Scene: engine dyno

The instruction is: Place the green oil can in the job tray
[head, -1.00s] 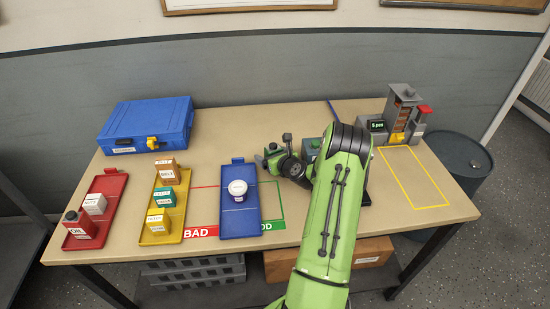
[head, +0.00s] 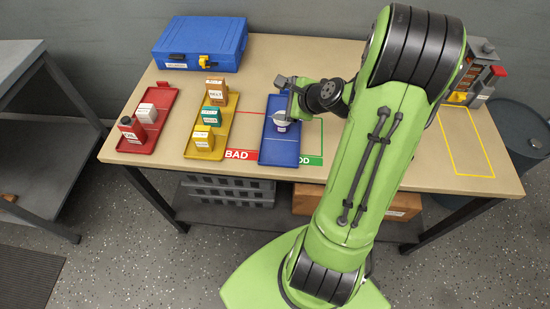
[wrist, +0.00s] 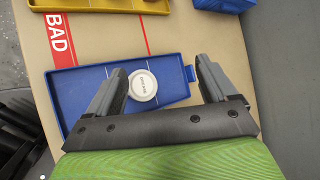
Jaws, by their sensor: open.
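I cannot make out a can that is surely the green oil can. A red can marked OIL (head: 131,129) stands in the red tray (head: 133,147) at the left. A teal-green box (head: 211,116) stands in the yellow tray (head: 205,153). No tray's label reads as job tray; a blue tray (head: 279,157) lies between the BAD and GOOD markings. A white-capped round container (head: 281,124) stands in it. In the wrist view, its cap (wrist: 143,85) shows between the fingers of my gripper (wrist: 161,66). My gripper is open over the tray; contact cannot be told.
A blue case (head: 201,44) lies at the back left. A white box (head: 146,113) is in the red tray. Orange (head: 216,91) and yellow (head: 202,138) boxes share the yellow tray. My arm hides the table's middle. A grey device (head: 472,75) stands at the back right.

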